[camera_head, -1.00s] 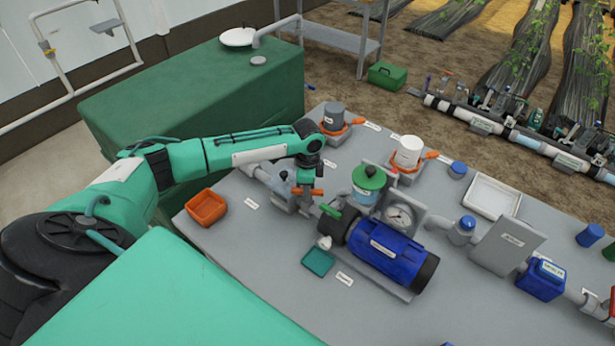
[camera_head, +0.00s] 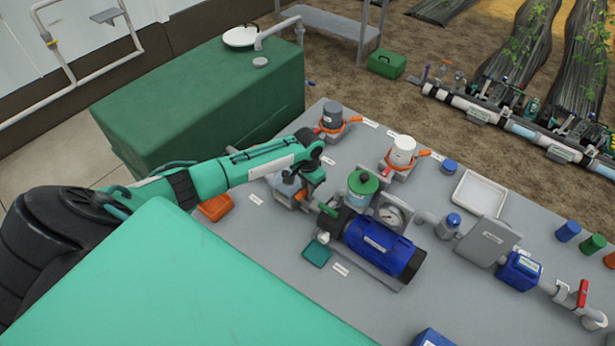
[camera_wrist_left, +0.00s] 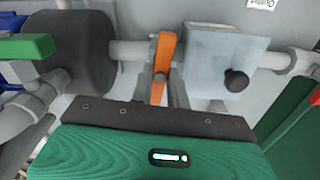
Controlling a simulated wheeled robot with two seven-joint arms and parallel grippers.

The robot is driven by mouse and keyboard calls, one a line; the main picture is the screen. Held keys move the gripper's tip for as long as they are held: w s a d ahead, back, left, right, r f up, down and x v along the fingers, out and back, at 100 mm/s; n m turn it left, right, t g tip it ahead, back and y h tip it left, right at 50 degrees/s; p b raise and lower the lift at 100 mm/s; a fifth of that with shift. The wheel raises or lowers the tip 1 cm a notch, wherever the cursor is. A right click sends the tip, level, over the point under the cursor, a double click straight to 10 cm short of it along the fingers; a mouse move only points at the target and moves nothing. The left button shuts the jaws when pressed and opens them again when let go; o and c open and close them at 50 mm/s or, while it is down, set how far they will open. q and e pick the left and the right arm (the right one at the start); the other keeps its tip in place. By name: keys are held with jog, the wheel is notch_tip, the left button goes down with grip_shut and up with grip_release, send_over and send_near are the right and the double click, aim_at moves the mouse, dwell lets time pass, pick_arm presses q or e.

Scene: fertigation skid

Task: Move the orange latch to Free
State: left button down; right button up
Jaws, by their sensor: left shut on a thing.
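An orange latch (camera_wrist_left: 165,60) sits across the grey pipe, between a grey box and the dark end of the pump, in the left wrist view. It stands upright in that picture, crosswise to the pipe. My left gripper (camera_wrist_left: 164,96) is shut on its near end, and the fingers partly hide that end. In the head view my left gripper (camera_head: 303,193) is at the pipe left of the blue pump, and my wrist hides most of the latch. The latch's markings are not readable. My right gripper is not in view.
The grey box (camera_wrist_left: 215,60) with a black knob stands close beside the latch. The blue pump (camera_head: 378,243) and its green lever (camera_head: 327,209) are on the other side. An orange tray (camera_head: 216,207) lies under my arm. The bench between the pump and white tray (camera_head: 480,194) holds several fittings.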

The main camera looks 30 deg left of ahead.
pick_arm(q)
jog(key=shift+n+p, duration=0.5)
jog(key=shift+n, duration=0.3)
jog(key=c, duration=1.4)
grip_release()
jog(key=shift+o, duration=0.2)
jog(key=shift+r, duration=0.1)
notch_tip(320, 180, up, 14)
jog(key=b, duration=0.4)
